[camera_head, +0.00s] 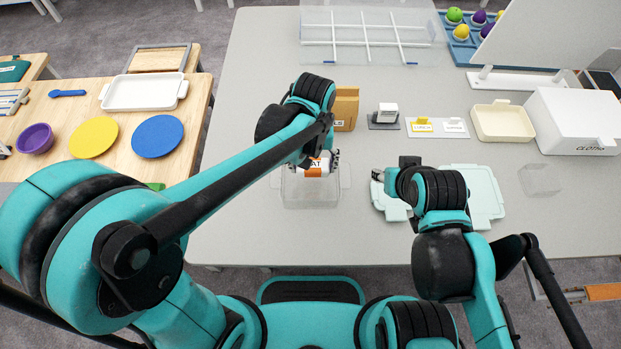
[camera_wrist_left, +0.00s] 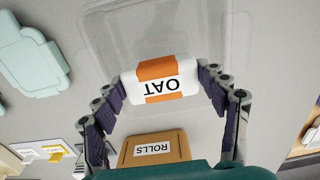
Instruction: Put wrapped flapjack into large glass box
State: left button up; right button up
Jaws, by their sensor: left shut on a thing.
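My right gripper (camera_head: 384,179) hangs right of the box, seemingly empty, fingers too small to judge.
A pale teal lid (camera_head: 487,195) lies right of the box, partly behind my right arm. A brown ROLLS package (camera_head: 346,108) stands just behind the box. Further right are a label tray (camera_head: 438,128), a cream tray (camera_head: 502,123) and a white box (camera_head: 575,120).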

aim_at(310, 176)
pick_arm(q)
jog(key=shift+s+a+f, duration=0.3)
jog(key=shift+s+f, duration=0.1)
jog(key=shift+s, duration=0.2)
jog(key=shift+f+b, duration=1.05)
jog(key=shift+f, duration=0.85)
jog(key=shift+f, duration=0.2)
jog(key=o, duration=0.9)
jog(key=shift+c, duration=0.2)
